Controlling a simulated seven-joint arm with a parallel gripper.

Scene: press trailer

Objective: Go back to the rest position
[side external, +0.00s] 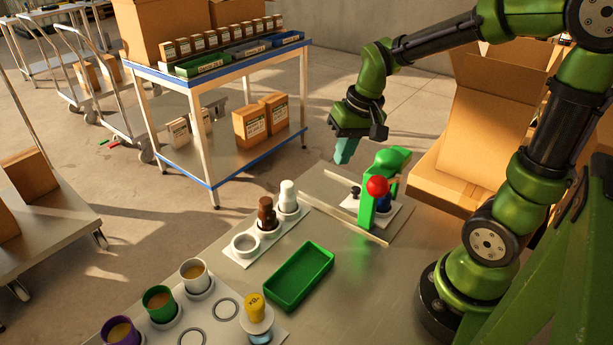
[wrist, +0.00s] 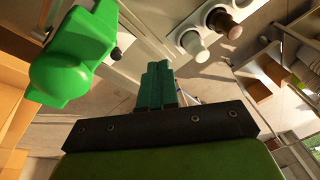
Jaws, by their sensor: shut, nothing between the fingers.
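My gripper (side external: 345,150) hangs in the air behind and to the left of the green press (side external: 383,185) with its red ball knob (side external: 377,186). Its teal fingers point down and are together, with nothing between them. In the wrist view the shut fingers (wrist: 158,82) show at the middle, apart from the green press head (wrist: 72,62) at the left. My arm reaches over from its base at the right side of the table.
The worktable (side external: 340,290) holds a green tray (side external: 300,276), a white rack with a brown stamp (side external: 266,214) and a white stamp (side external: 288,197), and several cups at front left. An open cardboard box (side external: 490,120) stands behind the arm. A blue-edged cart (side external: 215,90) stands at the back.

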